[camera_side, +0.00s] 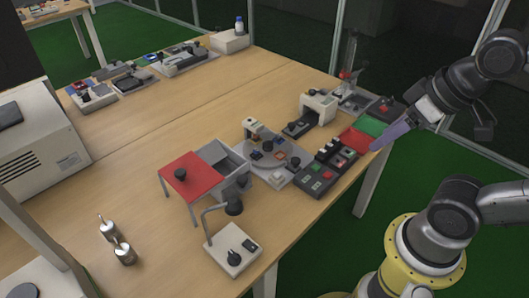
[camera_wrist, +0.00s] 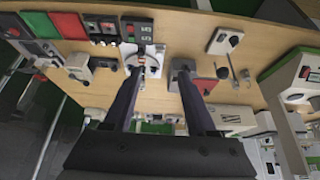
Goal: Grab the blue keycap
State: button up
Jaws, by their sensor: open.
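A grey round plate on a square base (camera_side: 272,177) stands near the middle of the table in the side view, with several small caps on it. A dark blue keycap (camera_side: 268,146) seems to be among them, near an orange-red one (camera_side: 280,155); they are too small to tell well. My gripper (camera_side: 376,147) is at the right, above the table's right edge and apart from the plate. In the wrist view my gripper (camera_wrist: 160,72) shows two long, spread fingers with nothing held between them. The plate (camera_wrist: 130,58) is partly hidden behind the left finger there.
A dark button panel (camera_side: 327,168) and red and green pads (camera_side: 357,139) lie between the plate and my gripper. A grey bin (camera_side: 222,160), a red raised platform (camera_side: 192,172) and a lamp-like stand (camera_side: 233,250) stand left of the plate.

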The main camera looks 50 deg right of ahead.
jog(key=w+r+m, duration=0.8)
jog(key=w+m, duration=0.1)
jog(key=m+g, duration=0.6)
jog(key=m, duration=0.3)
send_over(256, 150)
notch_tip(256, 150, down, 30)
jog(key=shift+w+r, duration=0.1)
jog(key=shift+w, duration=0.05)
jog(key=shift+f, duration=2.95)
